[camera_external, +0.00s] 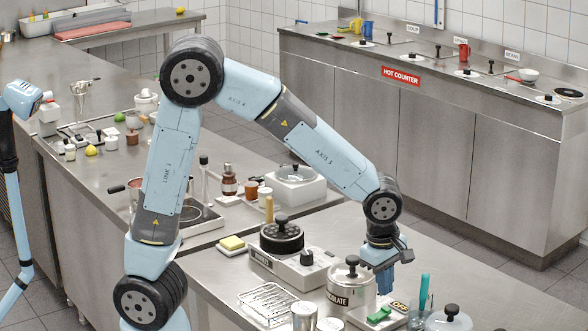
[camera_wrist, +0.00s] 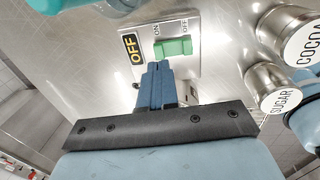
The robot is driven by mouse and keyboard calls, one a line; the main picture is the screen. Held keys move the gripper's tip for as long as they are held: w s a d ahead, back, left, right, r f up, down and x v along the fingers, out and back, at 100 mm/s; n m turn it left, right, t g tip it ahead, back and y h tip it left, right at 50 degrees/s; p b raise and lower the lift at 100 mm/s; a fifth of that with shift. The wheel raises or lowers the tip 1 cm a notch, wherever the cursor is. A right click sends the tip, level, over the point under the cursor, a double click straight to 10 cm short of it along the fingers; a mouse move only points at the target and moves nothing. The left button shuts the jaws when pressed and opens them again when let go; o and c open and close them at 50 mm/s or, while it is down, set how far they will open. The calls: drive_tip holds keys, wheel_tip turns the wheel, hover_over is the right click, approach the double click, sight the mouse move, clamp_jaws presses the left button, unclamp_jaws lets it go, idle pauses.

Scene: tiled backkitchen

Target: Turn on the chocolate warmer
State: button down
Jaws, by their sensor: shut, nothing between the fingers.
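The chocolate warmer (camera_external: 350,280) is a steel pot with a black-knobbed lid and a label that reads "...COLATE", partly cut off. In front of it sits a green switch (camera_external: 379,314) on a white plate, beside a black sign (camera_external: 401,306) reading OFF in yellow. My gripper (camera_external: 382,288) is shut and empty, to the right of the pot. In the wrist view its blue fingertips (camera_wrist: 154,67) are close to the switch; contact is unclear.
Steel canisters labelled COCOA (camera_wrist: 292,32) and SUGAR (camera_wrist: 273,88) stand near the switch. A turquoise-handled tool (camera_external: 424,290) and a black-knobbed lid (camera_external: 450,314) are to the right. A white unit with a black-lidded pot (camera_external: 281,235) and a wire rack (camera_external: 267,303) are left.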

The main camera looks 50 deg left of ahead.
sight(385, 309)
drive_tip(key=shift+w+f, duration=0.15)
drive_tip(key=shift+f, duration=1)
drive_tip(key=shift+w+f, duration=0.15)
drive_tip(key=shift+f, duration=0.95)
drive_tip(key=shift+w+f+g, duration=0.15)
drive_tip(key=shift+f+g, duration=0.05)
drive_tip(key=shift+g, duration=0.1)
drive_tip(key=shift+s+r, duration=0.25)
drive_tip(key=shift+s, duration=0.55)
wheel_tip(385, 309, up, 14)
drive_tip(key=w, duration=0.2)
